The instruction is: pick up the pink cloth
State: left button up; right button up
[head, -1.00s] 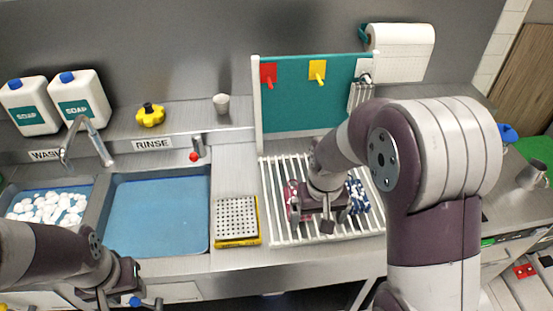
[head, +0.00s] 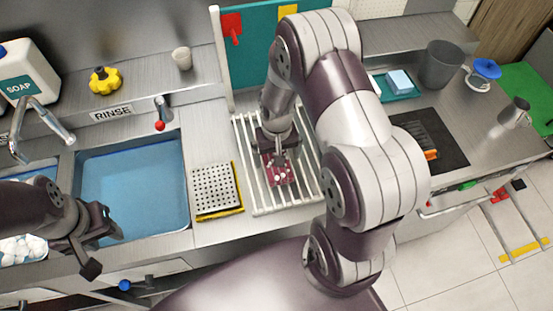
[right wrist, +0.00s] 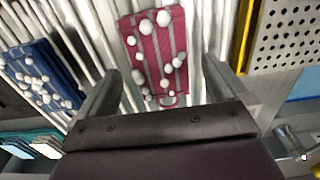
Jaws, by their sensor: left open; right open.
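The pink cloth (head: 281,174) lies folded on the white slatted rack (head: 243,160), with several white foam bits on it. In the right wrist view the cloth (right wrist: 155,52) is crimson with grey stripes. My right gripper (head: 280,150) is over the cloth, partly hiding it in the head view. Its open fingers (right wrist: 162,80) stand on either side of the cloth's near end, with nothing held. My left gripper (head: 103,252) is open and empty in front of the blue rinse basin.
A blue cloth (right wrist: 42,78) with white bits lies on the rack beside the pink one; my right arm hides it in the head view. A perforated block on a yellow tray (head: 216,190) stands left of the rack. The teal board (head: 253,50) rises behind.

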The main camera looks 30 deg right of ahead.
jog(key=shift+s+f, duration=0.2)
jog(key=shift+f, duration=0.5)
jog(key=shift+w, duration=0.1)
jog(key=c, duration=1.1)
jog(key=shift+r, duration=0.1)
jog(key=shift+r, duration=0.25)
jog(key=r, duration=0.1)
jog(key=r+b, duration=0.1)
jog(key=r, duration=0.1)
jog(key=shift+s+d+r, duration=0.25)
jog(key=shift+s+r, duration=0.1)
jog(key=s+d+r+b, duration=0.2)
jog(key=s+d+r, duration=0.4)
jog(key=s, duration=0.3)
jog(key=shift+r, duration=0.3)
